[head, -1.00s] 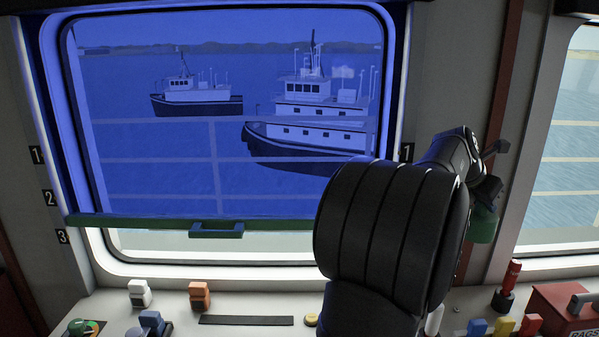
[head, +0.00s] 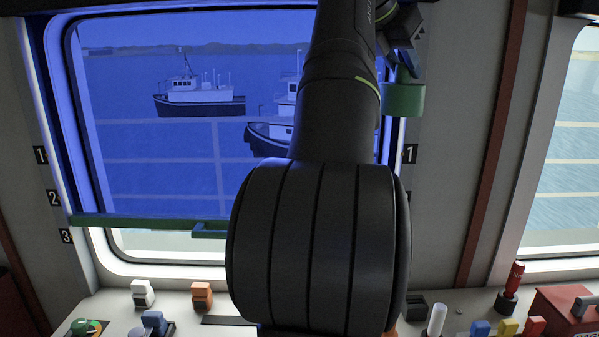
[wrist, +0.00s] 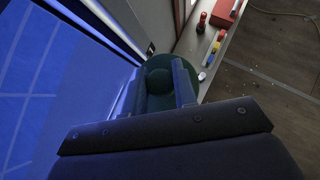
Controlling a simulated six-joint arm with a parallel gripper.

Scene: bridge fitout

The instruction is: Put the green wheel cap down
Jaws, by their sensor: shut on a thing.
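The green wheel cap (head: 404,99) is a short dark green cylinder, held high in front of the right side of the blue-shaded window. My gripper (head: 402,66) is shut on it from above. In the wrist view the cap (wrist: 160,58) shows as a dark round disc with a rounded knob in its middle. The two fingers of my gripper (wrist: 160,88) lie on either side of that knob. The cap is clear of the console. My arm hides part of the window and the middle of the console.
The console (head: 190,318) below carries a white block (head: 143,293), an orange block (head: 202,295), a white cylinder (head: 437,320) and a red-topped handle (head: 512,283). A red box (head: 565,308) stands at the right. A green blind bar (head: 140,222) crosses the window.

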